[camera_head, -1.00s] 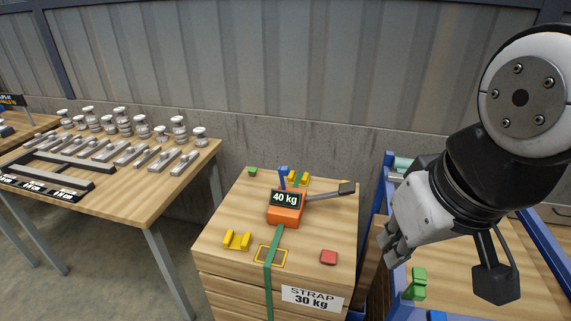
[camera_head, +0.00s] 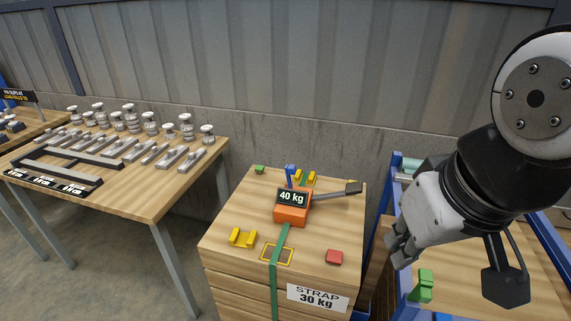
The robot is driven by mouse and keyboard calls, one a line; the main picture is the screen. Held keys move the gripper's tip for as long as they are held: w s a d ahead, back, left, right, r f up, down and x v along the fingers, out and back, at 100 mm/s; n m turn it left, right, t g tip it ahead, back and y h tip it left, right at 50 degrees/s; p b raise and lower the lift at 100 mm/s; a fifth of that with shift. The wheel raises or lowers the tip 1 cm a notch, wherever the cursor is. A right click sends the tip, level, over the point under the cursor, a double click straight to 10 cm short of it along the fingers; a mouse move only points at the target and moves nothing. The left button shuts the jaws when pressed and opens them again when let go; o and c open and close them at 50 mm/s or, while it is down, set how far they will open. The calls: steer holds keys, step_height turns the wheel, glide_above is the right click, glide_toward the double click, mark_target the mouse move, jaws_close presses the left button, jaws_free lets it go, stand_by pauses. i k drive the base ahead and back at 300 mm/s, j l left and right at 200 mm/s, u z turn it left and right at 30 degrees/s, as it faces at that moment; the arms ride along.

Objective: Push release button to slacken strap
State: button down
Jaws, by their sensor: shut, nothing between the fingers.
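An orange strap tensioner (camera_head: 292,215) sits on top of a wooden crate (camera_head: 225,228). Its small display (camera_head: 291,198) reads "40 kg". A grey lever with a dark end (camera_head: 352,188) sticks out to its right, and a blue upright part (camera_head: 290,174) stands behind it. I cannot tell which part is the release button. A green strap (camera_head: 276,262) runs from the tensioner over the crate's front edge. A label (camera_head: 317,297) on the crate front reads "STRAP 30 kg". My gripper (camera_head: 396,257) is shut and empty, right of the crate and apart from the tensioner.
Yellow brackets (camera_head: 243,237), a red block (camera_head: 334,257) and a green block (camera_head: 259,169) lie on the crate. A blue frame (camera_head: 383,195) with a green piece (camera_head: 424,285) stands at right. A table (camera_head: 165,190) with insulators is at left. A wall closes the back.

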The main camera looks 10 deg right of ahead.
mark_target(334, 256)
steer(key=j+u, duration=0.1)
steer(key=j, duration=0.7)
steer(key=i+j+u, duration=0.1)
steer(key=j, duration=0.65)
